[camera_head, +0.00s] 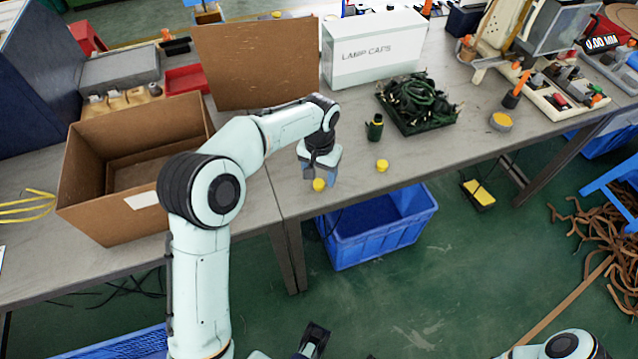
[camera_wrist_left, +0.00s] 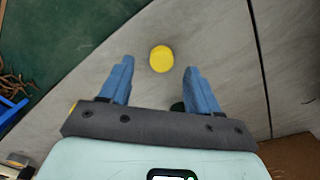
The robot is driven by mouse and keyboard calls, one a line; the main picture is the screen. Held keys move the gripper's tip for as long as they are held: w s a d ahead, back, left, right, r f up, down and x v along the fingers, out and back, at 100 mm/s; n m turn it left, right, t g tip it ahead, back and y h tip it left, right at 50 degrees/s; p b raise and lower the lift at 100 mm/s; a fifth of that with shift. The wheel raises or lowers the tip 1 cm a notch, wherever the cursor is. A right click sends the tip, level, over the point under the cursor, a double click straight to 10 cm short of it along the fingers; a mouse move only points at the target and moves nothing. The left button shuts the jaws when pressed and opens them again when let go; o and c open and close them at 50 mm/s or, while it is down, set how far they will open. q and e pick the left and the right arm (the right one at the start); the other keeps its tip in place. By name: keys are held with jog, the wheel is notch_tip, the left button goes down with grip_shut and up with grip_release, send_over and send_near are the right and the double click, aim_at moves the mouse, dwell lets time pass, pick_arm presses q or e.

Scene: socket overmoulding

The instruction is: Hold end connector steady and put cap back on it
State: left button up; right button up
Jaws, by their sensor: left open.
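My left gripper (camera_head: 320,172) is open, pointing down over the front edge of the table. A small yellow cap (camera_head: 319,184) shows at its fingertips. In the left wrist view the cap (camera_wrist_left: 161,58) appears between and just beyond the two blue fingers (camera_wrist_left: 157,72), with clear gaps on both sides. A second yellow cap (camera_head: 382,165) lies to the right. A dark green end connector (camera_head: 375,127) stands upright behind that cap. A dark green patch between the fingers in the wrist view is mostly hidden. A dark jaw-like part, possibly my right gripper (camera_head: 314,338), shows at the bottom.
A tray of dark green cables (camera_head: 418,122) and a white "LAMP CAPS" box (camera_head: 374,52) stand behind the connector. An open cardboard box (camera_head: 85,195) is at left. A blue crate (camera_head: 382,240) sits on the floor below the table edge. Bare tabletop surrounds the caps.

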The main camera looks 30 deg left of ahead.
aim_at(319, 183)
pick_arm(q)
jog(key=shift+a+f, duration=0.1)
jog(key=shift+f, duration=1.45)
jog(key=c, duration=1.1)
jog(key=shift+r, duration=0.1)
notch_tip(319, 183, up, 20)
jog(key=p, duration=0.4)
